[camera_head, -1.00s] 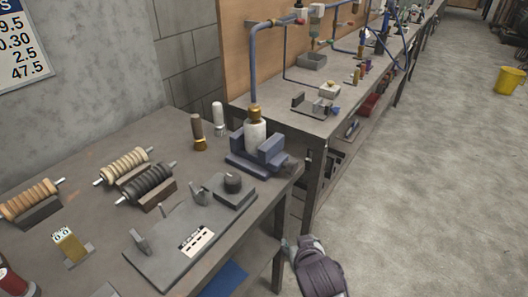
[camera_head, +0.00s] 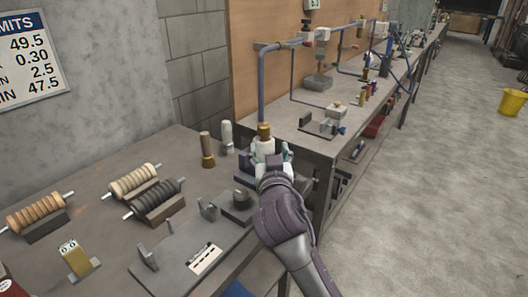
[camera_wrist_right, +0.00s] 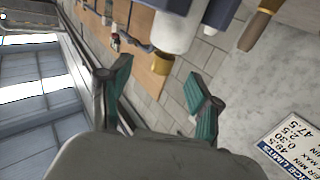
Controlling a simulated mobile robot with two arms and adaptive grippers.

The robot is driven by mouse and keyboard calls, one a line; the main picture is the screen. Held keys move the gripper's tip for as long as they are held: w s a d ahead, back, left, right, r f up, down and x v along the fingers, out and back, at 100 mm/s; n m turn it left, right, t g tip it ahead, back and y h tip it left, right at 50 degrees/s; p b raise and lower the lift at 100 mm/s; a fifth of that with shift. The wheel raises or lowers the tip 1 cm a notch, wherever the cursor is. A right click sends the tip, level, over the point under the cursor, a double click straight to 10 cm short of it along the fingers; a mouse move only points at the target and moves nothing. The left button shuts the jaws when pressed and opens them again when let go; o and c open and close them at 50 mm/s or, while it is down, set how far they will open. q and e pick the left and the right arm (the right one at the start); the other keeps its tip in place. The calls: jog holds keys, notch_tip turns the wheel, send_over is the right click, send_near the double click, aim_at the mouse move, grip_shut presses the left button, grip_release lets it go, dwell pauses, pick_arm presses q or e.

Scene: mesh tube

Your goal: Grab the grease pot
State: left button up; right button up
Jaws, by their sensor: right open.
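A white pot with a brass-coloured top, probably the grease pot (camera_head: 263,146), stands upright in a blue holder (camera_head: 242,180) at the bench's far corner. My right gripper (camera_head: 271,160) is right in front of it and hides its lower part. In the right wrist view my right gripper (camera_wrist_right: 159,80) is open and empty. The white pot (camera_wrist_right: 175,32) shows there upside down, its brass top in the gap between the fingertips, with no contact visible. My left gripper is not in view.
A wooden-handled tool (camera_head: 207,148) and a white one (camera_head: 227,136) stand left of the holder. Ribbed rollers (camera_head: 135,181) rest at left. Blue piping (camera_head: 262,85) rises behind.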

aim_at(264, 136)
jog(key=w, duration=0.2)
jog(key=w+a, duration=0.1)
jog(key=w, duration=0.2)
jog(key=w+p, duration=0.1)
jog(key=w, duration=0.2)
jog(key=shift+w+a+r, duration=0.1)
jog(key=shift+w+a, duration=0.1)
grip_shut()
